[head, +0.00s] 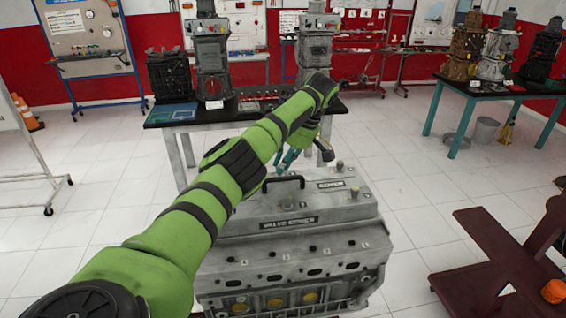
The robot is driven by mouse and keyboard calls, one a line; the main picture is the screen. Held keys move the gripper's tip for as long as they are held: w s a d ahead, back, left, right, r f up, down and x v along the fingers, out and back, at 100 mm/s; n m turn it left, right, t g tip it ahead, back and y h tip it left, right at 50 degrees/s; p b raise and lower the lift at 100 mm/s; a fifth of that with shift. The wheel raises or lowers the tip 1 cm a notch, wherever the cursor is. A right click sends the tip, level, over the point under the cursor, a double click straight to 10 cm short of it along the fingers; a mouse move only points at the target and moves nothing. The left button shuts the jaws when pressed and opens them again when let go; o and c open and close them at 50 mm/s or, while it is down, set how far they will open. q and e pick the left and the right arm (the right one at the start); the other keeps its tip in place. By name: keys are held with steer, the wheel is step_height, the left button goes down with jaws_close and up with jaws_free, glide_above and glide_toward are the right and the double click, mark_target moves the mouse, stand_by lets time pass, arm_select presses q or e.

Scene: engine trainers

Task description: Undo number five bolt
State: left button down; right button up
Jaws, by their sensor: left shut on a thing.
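A grey engine block with a valve cover (335,208) stands in front of me, with a black handle and "VALVE COVER" lettering on top. Small bolt heads sit along its edges, one at the far right corner (340,166). Their number marks are too small to read, so I cannot tell which is number five. My left arm reaches across from the lower left. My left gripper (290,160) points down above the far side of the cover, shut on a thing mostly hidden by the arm. I cannot tell whether it touches a bolt. My right gripper is out of view.
A black-topped table (245,108) with engine parts stands behind the engine. Another table (505,92) with engines stands at the back right. A dark red stand (485,255) is close on the right.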

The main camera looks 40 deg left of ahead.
arm_select(q)
steer(key=shift+d+f+n+g, duration=0.1)
steer(key=shift+f+n+g, duration=0.2)
steer(key=shift+n, duration=0.3)
steer(key=shift+n+h, duration=0.4)
steer(key=shift+n, duration=0.1)
steer(key=c, duration=1.2)
jaws_free()
steer(key=shift+r, duration=0.15)
steer(key=shift+m, duration=0.3)
